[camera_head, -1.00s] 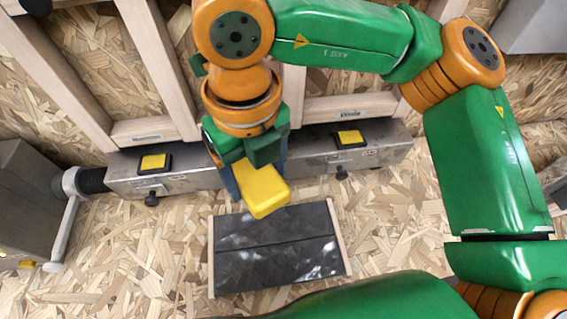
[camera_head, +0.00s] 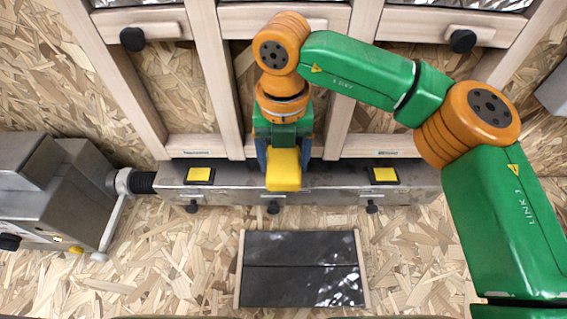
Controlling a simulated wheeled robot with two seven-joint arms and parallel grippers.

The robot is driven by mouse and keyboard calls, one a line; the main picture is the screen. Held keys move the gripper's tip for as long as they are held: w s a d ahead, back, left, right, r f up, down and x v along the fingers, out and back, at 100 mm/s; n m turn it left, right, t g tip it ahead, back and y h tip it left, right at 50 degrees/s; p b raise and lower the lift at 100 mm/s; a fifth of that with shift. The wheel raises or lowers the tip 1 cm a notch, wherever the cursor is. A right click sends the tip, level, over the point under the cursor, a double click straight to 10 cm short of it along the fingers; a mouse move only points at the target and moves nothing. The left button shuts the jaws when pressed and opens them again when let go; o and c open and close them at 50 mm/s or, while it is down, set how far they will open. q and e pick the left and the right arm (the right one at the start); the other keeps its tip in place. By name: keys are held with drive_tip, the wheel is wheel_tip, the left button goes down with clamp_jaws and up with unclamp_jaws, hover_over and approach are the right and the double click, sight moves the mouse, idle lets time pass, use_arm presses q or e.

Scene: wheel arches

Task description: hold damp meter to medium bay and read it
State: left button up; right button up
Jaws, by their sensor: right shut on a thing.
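My right gripper (camera_head: 284,152) is shut on the yellow damp meter (camera_head: 284,175), with a blue finger on each side of it. The meter is in front of the middle bay (camera_head: 243,80) of the wooden frame and overlaps the metal beam below that bay. I cannot tell whether it touches the bay or the beam. Its display does not show. The arm hides much of the middle bay and any label there. The outer bays have small labels at their feet, too small to read surely. My left gripper is not in view.
Yellow pads in black holders sit on the metal beam at left (camera_head: 200,175) and right (camera_head: 384,175). A dark two-part panel (camera_head: 303,270) lies on the chipboard in front. A grey machine (camera_head: 55,190) with a crank stands at the left. Bare chipboard surrounds the panel.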

drive_tip(key=shift+w, duration=0.1)
drive_tip(key=shift+w, duration=0.25)
idle(0.4)
drive_tip(key=shift+w+r, duration=0.1)
drive_tip(key=shift+r, duration=0.05)
idle(1.2)
drive_tip(key=s+b, duration=0.1)
drive_tip(key=b, duration=0.1)
drive_tip(key=s+f+b, duration=0.1)
drive_tip(key=s+b, duration=0.1)
drive_tip(key=b, duration=0.1)
drive_tip(key=shift+s+f, duration=0.2)
drive_tip(key=shift+s, duration=0.05)
drive_tip(key=s+r+b, duration=0.1)
drive_tip(key=s+b, duration=0.2)
drive_tip(key=s, duration=0.3)
